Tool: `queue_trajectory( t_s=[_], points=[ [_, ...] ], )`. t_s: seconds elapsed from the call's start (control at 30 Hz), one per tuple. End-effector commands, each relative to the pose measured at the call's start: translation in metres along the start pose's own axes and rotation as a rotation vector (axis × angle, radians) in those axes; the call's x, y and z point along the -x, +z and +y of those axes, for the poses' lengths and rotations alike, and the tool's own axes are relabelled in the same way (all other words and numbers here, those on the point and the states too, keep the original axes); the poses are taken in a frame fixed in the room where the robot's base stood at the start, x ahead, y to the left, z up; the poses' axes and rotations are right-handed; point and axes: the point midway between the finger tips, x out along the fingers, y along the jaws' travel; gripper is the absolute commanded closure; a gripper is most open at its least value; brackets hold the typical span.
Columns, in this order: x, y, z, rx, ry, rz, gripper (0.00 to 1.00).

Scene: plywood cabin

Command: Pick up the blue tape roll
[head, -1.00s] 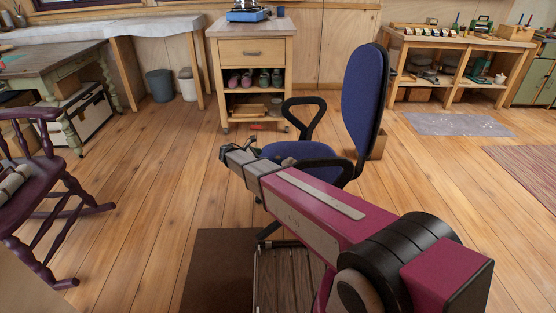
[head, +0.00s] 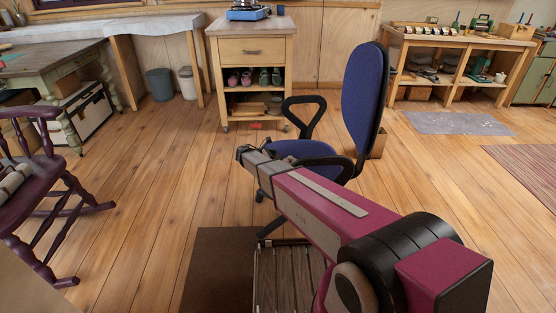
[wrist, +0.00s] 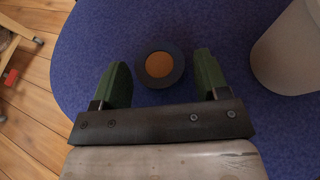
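The tape roll (wrist: 159,69), a dark blue-black ring with an orange-brown middle, lies flat on the blue chair seat (wrist: 95,35) in the wrist view. My gripper (wrist: 162,62) is open and empty, with a green finger on either side of the roll and gaps between. Whether the fingertips are down at the roll's height I cannot tell. In the head view my gripper (head: 244,153) is over the left part of the office chair's seat (head: 300,150); the roll cannot be made out there.
A pale cylinder (wrist: 290,50) stands right of the roll on the seat, close to my right finger. The chair's backrest (head: 363,98) and black armrest (head: 303,117) rise around the seat. A wooden cart (head: 252,50) stands behind.

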Motion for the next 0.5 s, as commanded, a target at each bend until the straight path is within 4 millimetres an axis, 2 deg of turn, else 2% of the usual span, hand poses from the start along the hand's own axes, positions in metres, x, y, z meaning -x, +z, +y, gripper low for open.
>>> queue_trajectory(
  t_s=[0.03,0.1,0.13,0.5],
  points=[
    [0.0001,0.0000,0.0000,0.000,0.000,0.000,0.49],
    [0.0001,0.0000,0.0000,0.000,0.000,0.000,0.72],
    [0.0001,0.0000,0.0000,0.000,0.000,0.000,0.77],
    [0.0025,0.0055,-0.0005,-0.001,0.000,0.000,0.77]
  ],
)
